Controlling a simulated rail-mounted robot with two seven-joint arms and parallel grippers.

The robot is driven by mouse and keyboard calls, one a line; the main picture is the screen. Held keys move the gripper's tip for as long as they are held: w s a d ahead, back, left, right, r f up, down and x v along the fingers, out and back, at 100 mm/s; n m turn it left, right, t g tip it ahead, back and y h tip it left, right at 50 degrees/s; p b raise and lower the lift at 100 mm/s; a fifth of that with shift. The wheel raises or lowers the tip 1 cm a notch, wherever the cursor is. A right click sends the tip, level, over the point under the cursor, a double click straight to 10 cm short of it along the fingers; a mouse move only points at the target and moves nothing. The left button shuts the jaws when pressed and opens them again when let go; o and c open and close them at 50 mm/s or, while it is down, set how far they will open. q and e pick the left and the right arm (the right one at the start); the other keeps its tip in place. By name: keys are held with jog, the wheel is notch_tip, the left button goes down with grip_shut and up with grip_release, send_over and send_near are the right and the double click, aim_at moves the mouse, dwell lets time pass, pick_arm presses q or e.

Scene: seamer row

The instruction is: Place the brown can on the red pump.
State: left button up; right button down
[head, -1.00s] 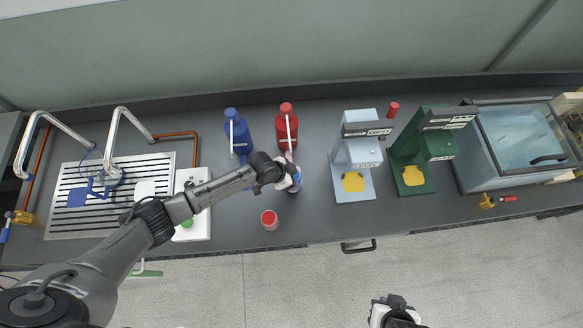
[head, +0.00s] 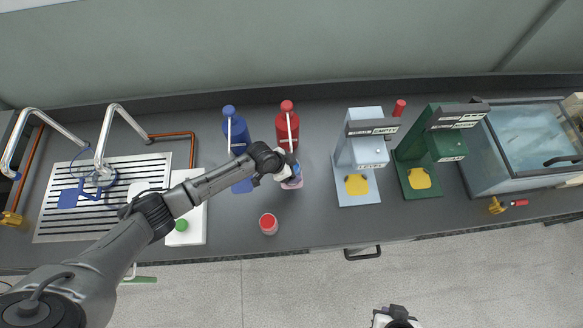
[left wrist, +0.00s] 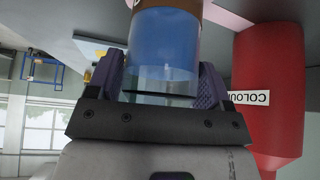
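The red pump (head: 287,125) stands at the back of the counter, with a pinkish plate (head: 298,186) in front of it. My left gripper (head: 289,173) is over this plate. In the left wrist view, its two purple fingers (left wrist: 165,82) are on either side of a can (left wrist: 165,42) and appear shut on it. The can shows a clear blue side and a brown band at the picture's top edge. The red pump (left wrist: 268,90) is close beside it there. I cannot tell whether the can touches the plate. My right gripper (head: 394,316) is at the bottom edge, partly cut off.
A blue pump (head: 236,135) stands left of the red one. A red-topped can (head: 268,224) stands near the front edge. Light blue (head: 358,160) and green (head: 432,150) machines stand to the right, the sink drainer (head: 60,215) to the left.

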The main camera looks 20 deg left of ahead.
pick_arm(q)
jog(key=o, duration=0.3)
jog(key=shift+o, duration=0.2)
jog(key=shift+r, duration=0.3)
jog(key=v, duration=1.2)
jog(key=s+d+n, duration=0.1)
jog(key=s, duration=0.4)
jog(key=s+d+n+y, duration=0.1)
jog(key=s+d, duration=0.1)
jog(key=s, duration=0.4)
jog(key=s+d+n+p, duration=0.1)
jog(key=s+d, duration=0.1)
jog(key=s, duration=0.4)
jog(key=shift+d+f+n, duration=0.25)
jog(key=shift+n, duration=0.05)
jog(key=s+a+r+n+y, duration=0.2)
jog(key=s+a+n+y, duration=0.2)
jog(key=s, duration=0.6)
jog(key=a, duration=0.2)
jog(key=shift+a+n+g, duration=0.3)
jog(key=shift+a, duration=0.05)
jog(key=shift+s+f, duration=0.1)
